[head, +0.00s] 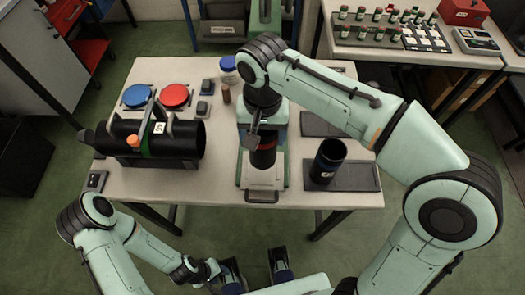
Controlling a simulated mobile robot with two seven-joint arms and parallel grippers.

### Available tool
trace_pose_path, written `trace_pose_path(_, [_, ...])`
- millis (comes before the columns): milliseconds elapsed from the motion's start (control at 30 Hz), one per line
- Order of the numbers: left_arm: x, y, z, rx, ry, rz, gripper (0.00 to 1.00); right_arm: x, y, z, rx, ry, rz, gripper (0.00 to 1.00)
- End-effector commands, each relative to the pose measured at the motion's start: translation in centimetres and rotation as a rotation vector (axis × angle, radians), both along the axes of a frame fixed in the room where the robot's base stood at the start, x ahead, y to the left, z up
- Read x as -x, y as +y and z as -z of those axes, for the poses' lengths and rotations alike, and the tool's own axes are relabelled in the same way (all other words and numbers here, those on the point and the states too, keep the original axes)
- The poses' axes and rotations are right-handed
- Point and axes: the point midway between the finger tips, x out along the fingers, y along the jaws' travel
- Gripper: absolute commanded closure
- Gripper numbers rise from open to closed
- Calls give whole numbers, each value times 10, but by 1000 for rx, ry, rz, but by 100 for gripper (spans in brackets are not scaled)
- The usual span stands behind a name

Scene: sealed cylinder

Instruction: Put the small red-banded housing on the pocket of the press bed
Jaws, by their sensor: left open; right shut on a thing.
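The small red-banded housing (264,158) is a black cylinder with a red band. It is upright over the bed of the pale green press (280,178) at the table's middle. My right gripper (257,128) reaches down from above and is shut on the housing near its top. The housing's lower end is close to the bed; I cannot tell whether it touches it. The pocket is hidden beneath the housing. My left gripper (214,270) is low in front of the table, open and away from the press; its fingers are hard to make out.
A second black cylinder (328,158) stands on a dark mat (358,177) at the right. A large black cylinder (180,137) lies in a cradle at the left. Behind it are blue (136,96) and red (174,95) round pieces. A blue-lidded jar (228,68) stands behind the press.

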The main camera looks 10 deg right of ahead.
Motion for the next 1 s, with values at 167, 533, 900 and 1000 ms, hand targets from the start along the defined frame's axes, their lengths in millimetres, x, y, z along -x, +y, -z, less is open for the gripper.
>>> trace_pose_path(167, [-1, 0, 4, 0, -6, -1, 57, 0, 0, 22, -1, -1, 1, 100])
trace_pose_path(533, [-4, 0, 12, -3, -19, -4, 57, 0, 0, 65, 0, -1, 0, 100])
trace_pose_path(900, [-5, 0, 12, -3, -21, -4, 57, 0, 0, 69, 0, -2, 1, 100])
trace_pose_path(1000, [-5, 0, 13, -3, -23, -4, 57, 0, 0, 71, 0, -1, 1, 16])
